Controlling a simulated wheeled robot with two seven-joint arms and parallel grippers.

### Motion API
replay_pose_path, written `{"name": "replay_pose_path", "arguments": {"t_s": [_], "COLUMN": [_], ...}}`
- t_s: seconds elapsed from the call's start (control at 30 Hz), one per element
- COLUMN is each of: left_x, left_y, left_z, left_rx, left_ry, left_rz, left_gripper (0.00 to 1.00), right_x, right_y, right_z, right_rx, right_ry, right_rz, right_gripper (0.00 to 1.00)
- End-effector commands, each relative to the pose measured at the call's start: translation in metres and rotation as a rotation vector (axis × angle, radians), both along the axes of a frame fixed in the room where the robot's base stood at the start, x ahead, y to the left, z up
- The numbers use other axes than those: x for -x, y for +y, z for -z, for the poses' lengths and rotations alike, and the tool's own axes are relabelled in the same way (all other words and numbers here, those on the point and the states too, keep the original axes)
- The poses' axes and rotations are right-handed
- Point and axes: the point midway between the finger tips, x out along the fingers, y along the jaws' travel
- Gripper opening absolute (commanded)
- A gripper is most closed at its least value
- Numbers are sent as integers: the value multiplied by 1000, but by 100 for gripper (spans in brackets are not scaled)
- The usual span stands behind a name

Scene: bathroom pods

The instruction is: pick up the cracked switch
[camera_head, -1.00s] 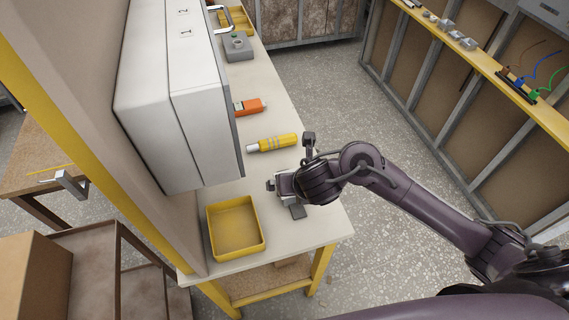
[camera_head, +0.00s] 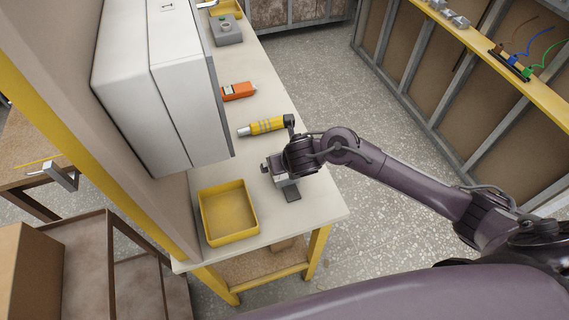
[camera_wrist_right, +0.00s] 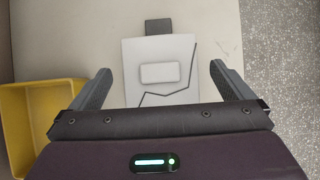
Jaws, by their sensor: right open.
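The cracked switch (camera_wrist_right: 157,72) is a pale flat plate with a raised rocker and a dark jagged crack line. A dark tab sticks out of its far edge in the right wrist view. It lies on the pale bench top. In the right wrist view the right gripper (camera_wrist_right: 160,72) is open, with one finger on each side of the switch and gaps between. The near end of the switch is hidden by the gripper body. My left gripper is not in view.
A yellow tray (camera_head: 204,222) stands near the bench's front end, left of the gripper. A yellow torch (camera_head: 263,126), an orange device (camera_head: 238,91) and a grey button box (camera_head: 227,32) lie farther back. A white cabinet (camera_head: 180,100) overhangs the bench's left side.

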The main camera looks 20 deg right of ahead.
Motion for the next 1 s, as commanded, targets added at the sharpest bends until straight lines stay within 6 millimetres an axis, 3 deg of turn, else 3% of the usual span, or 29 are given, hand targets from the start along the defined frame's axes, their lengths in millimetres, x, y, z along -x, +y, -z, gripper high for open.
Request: {"name": "replay_pose_path", "arguments": {"t_s": [0.03,0.37,0.77,0.87,1.0], "left_x": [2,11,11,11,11], "left_y": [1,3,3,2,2], "left_z": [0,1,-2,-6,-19], "left_rx": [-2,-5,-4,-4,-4], "left_ry": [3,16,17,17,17], "left_rz": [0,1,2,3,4], "left_gripper": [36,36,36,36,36], "right_x": [0,0,0,-1,-1], "right_y": [0,0,0,1,2], "right_z": [0,0,-9,-21,-56], "right_rx": [0,-1,-1,-2,-5], "right_ry": [0,0,-1,-2,-5], "right_rz": [0,1,0,1,0], "right_gripper": [97,55,54,54,54]}}
